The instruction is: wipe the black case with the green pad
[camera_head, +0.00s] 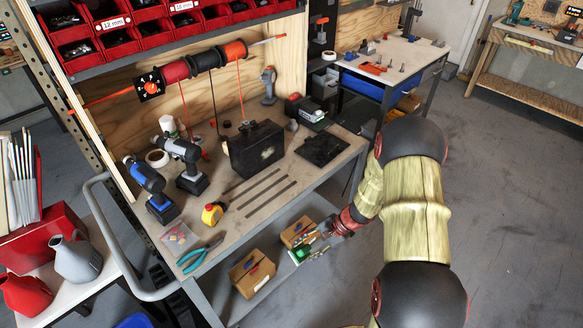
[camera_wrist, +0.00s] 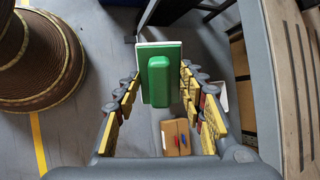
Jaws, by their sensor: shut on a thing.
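The black case (camera_head: 256,148) stands upright on the workbench (camera_head: 226,192), with a small pale patch on its front face. My gripper (camera_head: 314,246) is in front of the bench, to the right of and lower in the picture than the case. It is shut on the green pad (camera_head: 301,254), well apart from the case. In the wrist view the green pad (camera_wrist: 160,80) sits between the yellow-padded fingers of my gripper (camera_wrist: 158,92), with a pale layer along its far edge. The case cannot be made out in the wrist view.
Two drills (camera_head: 183,163), a tape measure (camera_head: 212,214), pliers (camera_head: 198,258) and dark strips (camera_head: 265,190) lie left of and before the case. A flat black plate (camera_head: 321,148) lies right of it. Cardboard boxes (camera_head: 251,273) sit on the lower shelf. Open floor lies right.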

